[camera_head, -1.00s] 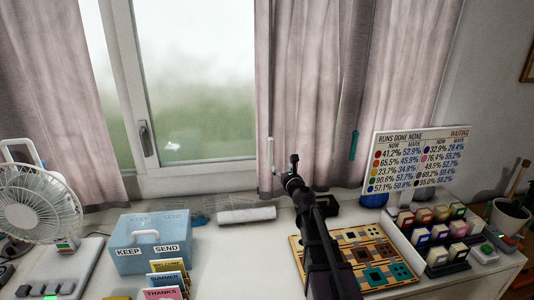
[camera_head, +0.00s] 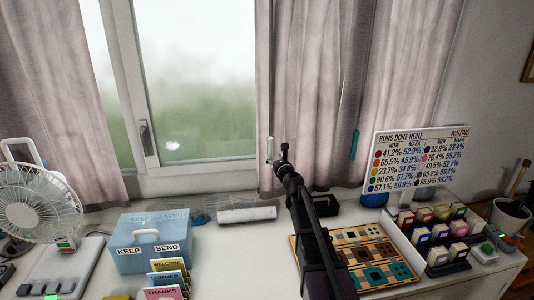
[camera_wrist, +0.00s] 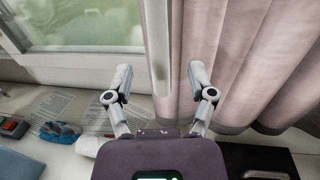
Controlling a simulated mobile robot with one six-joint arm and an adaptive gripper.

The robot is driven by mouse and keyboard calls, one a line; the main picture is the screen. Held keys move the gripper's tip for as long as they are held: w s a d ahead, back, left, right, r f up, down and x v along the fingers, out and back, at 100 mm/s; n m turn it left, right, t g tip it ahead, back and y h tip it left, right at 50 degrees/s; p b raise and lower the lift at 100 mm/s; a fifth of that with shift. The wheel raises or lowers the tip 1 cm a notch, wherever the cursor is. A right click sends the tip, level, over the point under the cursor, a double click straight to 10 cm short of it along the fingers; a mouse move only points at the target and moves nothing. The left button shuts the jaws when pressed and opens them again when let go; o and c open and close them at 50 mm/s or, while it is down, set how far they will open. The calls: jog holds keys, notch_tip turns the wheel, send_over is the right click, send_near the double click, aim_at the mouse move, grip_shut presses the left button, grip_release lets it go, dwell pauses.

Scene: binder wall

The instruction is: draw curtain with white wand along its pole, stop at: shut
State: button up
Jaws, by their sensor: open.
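The pinkish-grey curtain (camera_head: 310,80) hangs right of the bare window pane, its left edge beside the glass. Its white wand (camera_head: 270,148) hangs upright along that edge; in the wrist view the wand (camera_wrist: 157,45) comes down in front of the folds. My gripper (camera_head: 284,150) is close to the wand's lower end, just right of it in the head view. In the wrist view my gripper (camera_wrist: 157,76) is open, one finger on each side of the wand in the picture. No finger visibly touches it.
A left curtain (camera_head: 50,90) frames the window (camera_head: 195,80). A teal wand (camera_head: 354,145) hangs farther right. The desk holds a fan (camera_head: 38,208), blue box (camera_head: 152,242), patterned board (camera_head: 352,255), score sign (camera_head: 420,160) and a white roll (camera_head: 247,214) below the window.

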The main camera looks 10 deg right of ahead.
aim_at(271, 153)
jog(key=shift+w+a, duration=0.25)
jog(key=shift+w, duration=1.05)
jog(key=shift+w+a, duration=0.2)
jog(key=shift+w, duration=1.1)
